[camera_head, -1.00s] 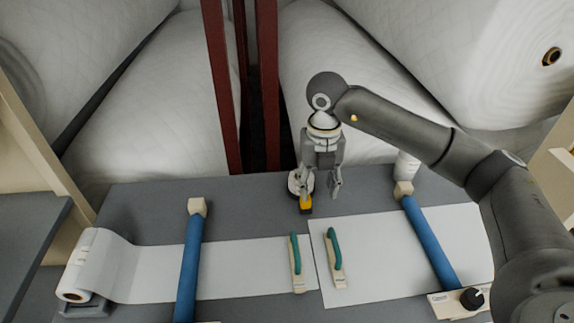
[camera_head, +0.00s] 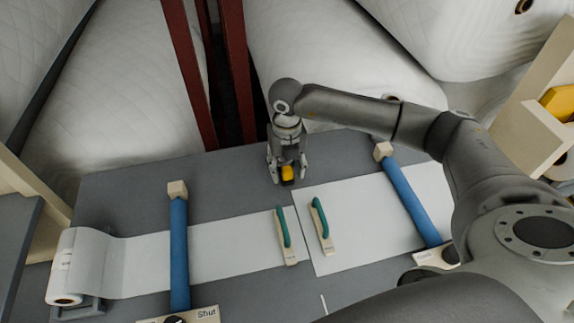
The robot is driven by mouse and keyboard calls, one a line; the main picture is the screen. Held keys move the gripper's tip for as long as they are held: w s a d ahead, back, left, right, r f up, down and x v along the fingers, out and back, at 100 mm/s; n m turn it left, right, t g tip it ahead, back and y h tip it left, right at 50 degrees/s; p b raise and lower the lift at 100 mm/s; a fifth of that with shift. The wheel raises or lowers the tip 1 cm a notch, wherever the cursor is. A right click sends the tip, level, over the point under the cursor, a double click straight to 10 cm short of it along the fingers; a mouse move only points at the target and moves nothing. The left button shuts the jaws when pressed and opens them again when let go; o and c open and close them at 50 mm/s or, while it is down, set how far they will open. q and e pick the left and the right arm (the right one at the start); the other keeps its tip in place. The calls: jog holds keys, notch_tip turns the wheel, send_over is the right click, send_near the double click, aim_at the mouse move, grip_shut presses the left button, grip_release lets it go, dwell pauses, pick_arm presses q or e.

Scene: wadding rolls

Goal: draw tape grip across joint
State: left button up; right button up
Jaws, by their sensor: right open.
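The yellow tape grip (camera_head: 288,173) sits at the back of the grey bench, behind the joint. My right gripper (camera_head: 288,176) is over it, with open fingers on either side of it; I cannot tell whether they touch it. The tape roll behind the grip is mostly hidden by the gripper. The joint lies between the left white sheet (camera_head: 235,246) and the right white sheet (camera_head: 360,222). A green-handled block (camera_head: 285,240) rests on the left sheet beside the joint, and a second green-handled block (camera_head: 322,228) rests on the right sheet. My left gripper is not in view.
A left blue bar (camera_head: 179,255) and a right blue bar (camera_head: 411,203) cross the sheets. A white roll (camera_head: 68,265) feeds the left sheet. Red posts (camera_head: 236,75) and big wadding rolls (camera_head: 118,110) stand behind the bench (camera_head: 125,195). My right arm covers the lower right.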

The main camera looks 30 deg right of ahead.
jog(key=shift+f, duration=0.35)
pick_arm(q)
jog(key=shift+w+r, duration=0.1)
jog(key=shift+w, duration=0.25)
pick_arm(e)
grip_shut()
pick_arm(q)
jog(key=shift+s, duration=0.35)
